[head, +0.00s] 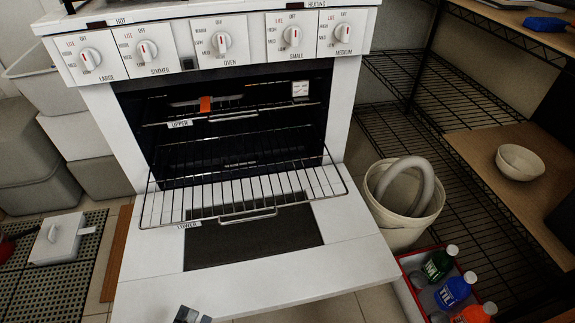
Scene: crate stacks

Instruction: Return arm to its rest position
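Only the tip of my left gripper (193,316) shows, at the bottom edge of the head view, in front of the open oven door (255,282). It is apart from the oven racks, and too little of it shows to tell whether it is open or shut. I see nothing held in the visible part. The rest of my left arm is out of frame. My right gripper and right arm are not in view.
The white oven (345,110) has its door down and its lower rack (250,192) pulled out. A bucket (405,230) with a grey hose and a red crate (407,285) of bottles stand right. Wire shelving (440,90) is beyond. Grey bins (40,190) stand left.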

